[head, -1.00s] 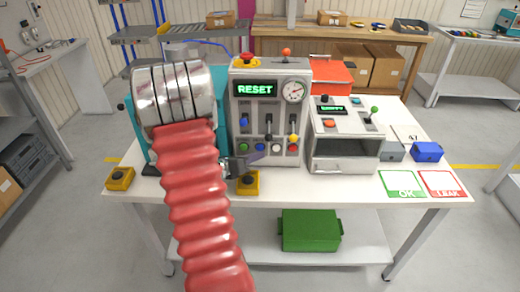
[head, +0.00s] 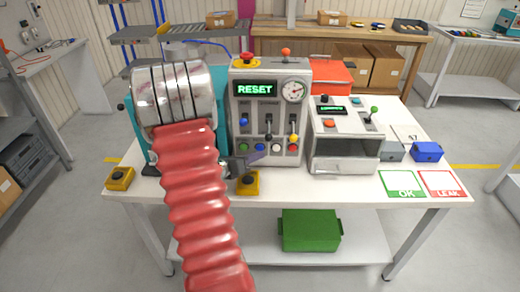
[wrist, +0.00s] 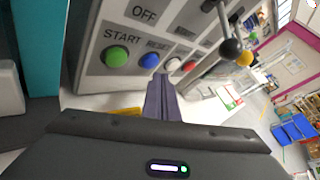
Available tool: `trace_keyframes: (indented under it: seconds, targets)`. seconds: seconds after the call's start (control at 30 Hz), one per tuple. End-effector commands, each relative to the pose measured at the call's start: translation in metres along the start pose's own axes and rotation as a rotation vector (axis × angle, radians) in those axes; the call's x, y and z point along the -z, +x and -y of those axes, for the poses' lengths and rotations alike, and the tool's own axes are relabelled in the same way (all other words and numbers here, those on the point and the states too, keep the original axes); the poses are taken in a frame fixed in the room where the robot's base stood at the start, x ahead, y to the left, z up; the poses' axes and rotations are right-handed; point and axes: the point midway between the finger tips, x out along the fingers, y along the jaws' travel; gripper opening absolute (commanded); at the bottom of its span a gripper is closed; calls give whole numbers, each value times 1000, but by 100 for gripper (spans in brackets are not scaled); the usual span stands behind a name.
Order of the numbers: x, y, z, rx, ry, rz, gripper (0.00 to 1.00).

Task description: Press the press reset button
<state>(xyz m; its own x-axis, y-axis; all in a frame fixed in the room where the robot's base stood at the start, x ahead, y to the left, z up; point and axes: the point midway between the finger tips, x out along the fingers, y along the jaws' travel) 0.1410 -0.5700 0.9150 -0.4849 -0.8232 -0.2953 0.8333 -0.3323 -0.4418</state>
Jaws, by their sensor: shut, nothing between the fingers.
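The grey press panel (head: 268,80) stands on the table with a green lit display reading RESET. Low on it is a row of green, blue, white and red buttons. The blue button (head: 259,147) sits under a RESET label in the wrist view (wrist: 149,60), right of the green START button (wrist: 116,57). My gripper (head: 257,158) is shut and empty, just below the blue button in the head view. In the wrist view its purple-grey fingertips (wrist: 161,78) reach up just below and right of the blue button; I cannot tell whether they touch.
A black-knobbed lever (wrist: 231,48) stands out from the panel to the right of the fingers. Yellow button boxes (head: 248,184) sit at the table's front edge. A grey tester (head: 343,150) stands to the right, a silver drum (head: 172,92) to the left.

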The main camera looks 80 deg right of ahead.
Motion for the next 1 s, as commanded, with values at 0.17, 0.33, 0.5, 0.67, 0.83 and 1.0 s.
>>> trace_keyframes:
  seconds: [0.17, 0.33, 0.5, 0.67, 0.83, 1.0]
  targets:
    - [0, 0, 0, 0, 0, 0, 0]
    - [0, 0, 0, 0, 0, 0, 0]
    - [-2, 2, -1, 0, 1, 0, 0]
    - [-5, 5, -3, 0, 1, 1, 0]
    - [-5, 6, -4, 0, 0, 0, 0]
    - [-5, 6, -3, 0, 0, 0, 0]
